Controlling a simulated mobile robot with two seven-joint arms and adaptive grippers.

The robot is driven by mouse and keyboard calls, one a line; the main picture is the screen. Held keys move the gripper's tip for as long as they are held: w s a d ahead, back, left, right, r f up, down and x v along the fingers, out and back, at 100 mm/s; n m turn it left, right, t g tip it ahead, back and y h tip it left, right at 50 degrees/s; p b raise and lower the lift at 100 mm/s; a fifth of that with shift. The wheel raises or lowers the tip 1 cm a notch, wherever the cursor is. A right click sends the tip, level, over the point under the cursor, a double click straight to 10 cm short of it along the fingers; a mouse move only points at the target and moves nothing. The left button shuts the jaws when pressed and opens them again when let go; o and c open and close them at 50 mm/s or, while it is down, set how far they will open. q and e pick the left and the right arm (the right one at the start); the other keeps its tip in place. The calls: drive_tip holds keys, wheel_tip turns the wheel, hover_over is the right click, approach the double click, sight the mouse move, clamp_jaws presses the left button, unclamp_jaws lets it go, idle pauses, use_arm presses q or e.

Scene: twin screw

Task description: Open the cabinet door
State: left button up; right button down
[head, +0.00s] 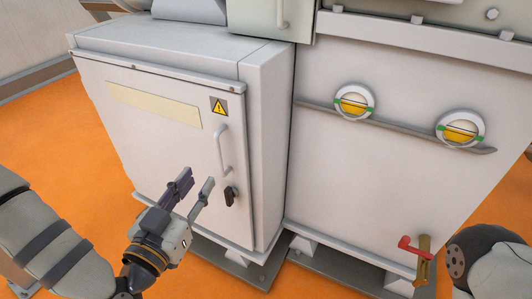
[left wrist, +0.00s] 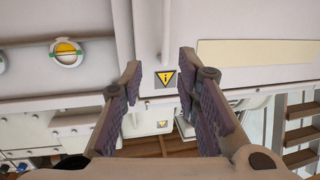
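The grey cabinet door (head: 150,150) is shut. It has a pale vertical handle (head: 222,150) near its right edge, with a black latch knob (head: 231,196) below it. The handle also shows at the top of the left wrist view (left wrist: 166,25). My left gripper (head: 195,190) is open and empty in front of the door's lower right part, left of the knob and below the handle. Its two fingers stand apart in the left wrist view (left wrist: 158,85), with the yellow warning sign (left wrist: 165,79) seen between them. My right gripper is out of view.
A machine panel with two round yellow gauges (head: 354,102) stands right of the cabinet. A red lever (head: 414,246) sticks out low on the right, near my right arm (head: 485,255). Orange floor (head: 60,145) is open left of the cabinet.

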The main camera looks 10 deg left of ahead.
sight(216, 146)
use_arm(q)
drive_tip(key=w, duration=0.8)
drive_tip(key=w+d+b, duration=0.1)
drive_tip(key=w, duration=0.3)
drive_tip(key=shift+w+r, duration=0.1)
drive_tip(key=shift+r, duration=0.25)
drive_tip(key=shift+d, duration=0.1)
clamp_jaws()
